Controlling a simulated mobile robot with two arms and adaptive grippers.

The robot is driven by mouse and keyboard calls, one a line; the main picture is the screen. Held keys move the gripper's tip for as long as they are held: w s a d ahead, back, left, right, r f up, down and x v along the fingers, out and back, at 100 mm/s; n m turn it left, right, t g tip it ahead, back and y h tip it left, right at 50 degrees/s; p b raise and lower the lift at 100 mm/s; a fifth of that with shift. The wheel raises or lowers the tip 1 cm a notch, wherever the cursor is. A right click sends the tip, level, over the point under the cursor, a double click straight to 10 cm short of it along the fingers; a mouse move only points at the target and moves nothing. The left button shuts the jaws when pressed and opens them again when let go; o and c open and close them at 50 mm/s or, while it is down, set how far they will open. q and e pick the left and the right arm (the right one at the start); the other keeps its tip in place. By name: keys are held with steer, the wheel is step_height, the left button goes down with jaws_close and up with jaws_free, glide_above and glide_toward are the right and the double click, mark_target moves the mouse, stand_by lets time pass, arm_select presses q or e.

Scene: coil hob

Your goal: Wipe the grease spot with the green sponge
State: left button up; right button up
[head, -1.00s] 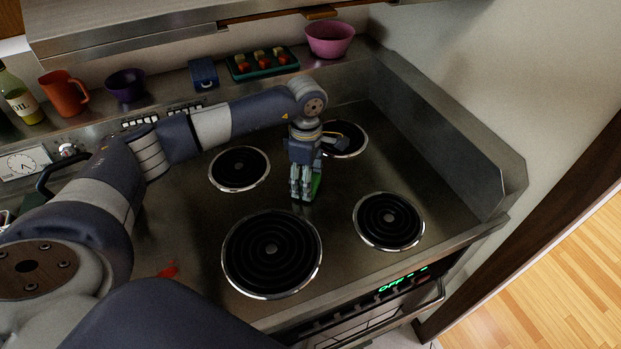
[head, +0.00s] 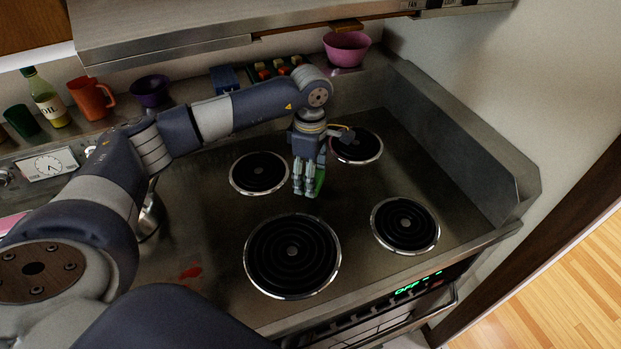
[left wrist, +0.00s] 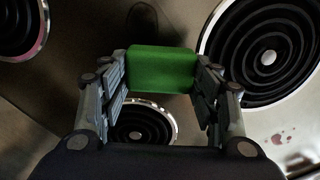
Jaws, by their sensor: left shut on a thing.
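My left gripper (head: 307,190) is shut on the green sponge (head: 320,181) and holds it over the hob, among the coil burners. In the left wrist view the sponge (left wrist: 163,69) sits between the two fingers of the left gripper (left wrist: 163,88). A red smear, the grease spot (head: 190,272), lies on the steel left of the large front coil, apart from the sponge. Small reddish spots also show on the steel at the lower right of the left wrist view (left wrist: 280,137). My right gripper is not in view.
Several coil burners surround the gripper, such as the large front coil (head: 291,257) and the front right coil (head: 405,224). A metal pot (head: 149,216) is partly hidden behind my arm. A pink bowl (head: 347,48), purple bowl (head: 151,91) and oil bottle (head: 46,97) stand on the back ledge.

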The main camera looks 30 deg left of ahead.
arm_select(q)
step_height(320, 180, up, 2)
steer(key=shift+s+a+r+p, duration=0.1)
steer(key=shift+a+p, duration=0.05)
steer(key=shift+p, duration=0.2)
steer(key=shift+r, duration=0.45)
